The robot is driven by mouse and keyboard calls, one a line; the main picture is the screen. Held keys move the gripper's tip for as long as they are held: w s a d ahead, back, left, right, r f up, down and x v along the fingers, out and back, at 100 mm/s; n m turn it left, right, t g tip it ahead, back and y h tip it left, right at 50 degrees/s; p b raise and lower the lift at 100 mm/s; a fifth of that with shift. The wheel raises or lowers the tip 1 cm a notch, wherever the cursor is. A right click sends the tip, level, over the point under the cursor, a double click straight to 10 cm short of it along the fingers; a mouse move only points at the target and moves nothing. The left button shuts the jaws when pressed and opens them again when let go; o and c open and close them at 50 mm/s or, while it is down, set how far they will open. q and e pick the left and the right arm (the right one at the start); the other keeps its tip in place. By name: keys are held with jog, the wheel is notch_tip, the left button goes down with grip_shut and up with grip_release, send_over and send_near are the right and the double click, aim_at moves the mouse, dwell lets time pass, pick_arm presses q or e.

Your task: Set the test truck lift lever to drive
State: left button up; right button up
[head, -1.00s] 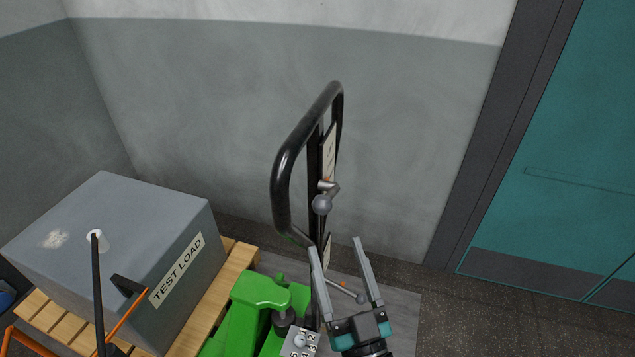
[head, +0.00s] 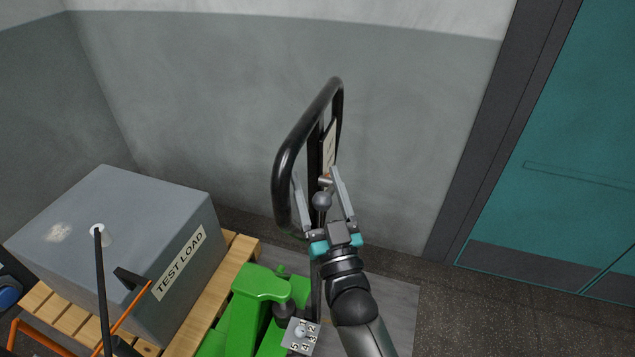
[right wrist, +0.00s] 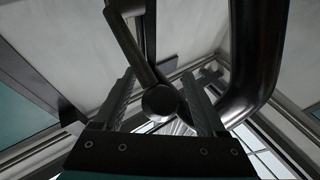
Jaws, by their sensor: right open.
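The green test truck (head: 258,290) has an upright black loop handle (head: 284,160). A small lift lever with a grey ball knob (head: 321,201) sits on the handle's centre bar. My right gripper (head: 318,188) is open, with one finger on each side of the knob in the head view. In the right wrist view the dark round knob (right wrist: 159,101) lies between the two open fingers (right wrist: 160,92), and the lever's rod runs up from it. I cannot tell whether a finger touches the knob. My left gripper is not in view.
A grey box marked TEST LOAD (head: 150,240) stands on a wooden pallet (head: 238,250) at left. A grey wall (head: 200,100) is behind the handle. A teal door (head: 560,150) is at right, with clear dark floor (head: 440,310) before it.

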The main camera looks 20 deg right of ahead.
grip_shut()
dwell(0.5)
dwell(0.8)
